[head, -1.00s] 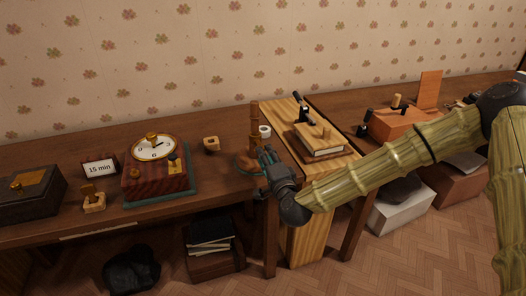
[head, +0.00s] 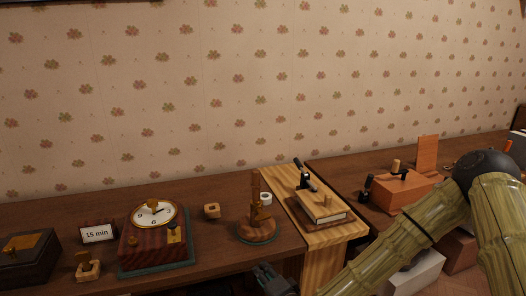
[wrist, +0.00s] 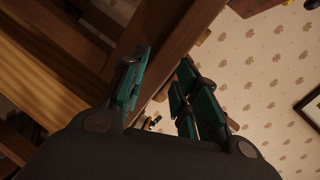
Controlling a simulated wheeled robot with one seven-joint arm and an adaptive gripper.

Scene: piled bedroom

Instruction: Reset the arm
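My gripper (wrist: 160,95) shows in the wrist view with its teal-padded fingers spread apart and nothing between them. In the head view only the dark top of the gripper shows at the bottom edge, in front of the table's front edge, with its fingertips unclear. My bamboo-patterned arm reaches in from the right. A wooden stand with an upright post (head: 257,215) on a round green-edged base stands on the table, behind and apart from the gripper.
The brown table (head: 215,255) holds a clock on a red-brown box (head: 155,245), a "15 min" sign (head: 97,233), a small wooden block (head: 211,210) and a dark box (head: 28,262). A book press (head: 322,205) stands on a lighter wooden bench. An orange-brown box (head: 400,192) is further right.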

